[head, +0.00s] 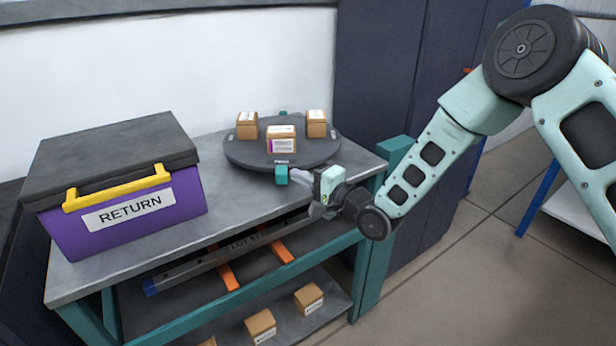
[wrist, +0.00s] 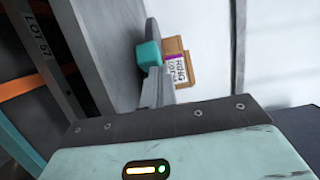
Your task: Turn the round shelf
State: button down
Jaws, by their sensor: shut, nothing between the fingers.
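The round shelf (head: 245,155) is a dark grey disc on the workbench, against the wall. Three small brown boxes stand on it: one at left (head: 247,125), one at front (head: 281,140) with a purple-edged label, one at right (head: 316,123). A teal peg (head: 281,175) sticks out at the disc's front rim, and another (head: 283,113) shows at the back. My gripper (head: 296,177) is shut and empty, its fingertips just right of the front peg. In the wrist view the fingers (wrist: 157,88) end at the teal peg (wrist: 149,56); I cannot tell whether they touch.
A purple RETURN bin (head: 140,215) with a dark lid and yellow handle stands on the bench's left. Below the bench top are a long metal bar (head: 200,271) with orange supports and a lower shelf with boxes (head: 260,325). A teal post (head: 392,160) stands at the right.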

jog(key=a, duration=0.2)
jog(key=a+b, duration=0.1)
jog(key=a, duration=0.1)
jog(key=a+b, duration=0.1)
jog(key=a, duration=0.1)
jog(key=shift+s+f, duration=0.1)
jog(key=shift+s, duration=0.3)
jog(key=shift+a, duration=0.1)
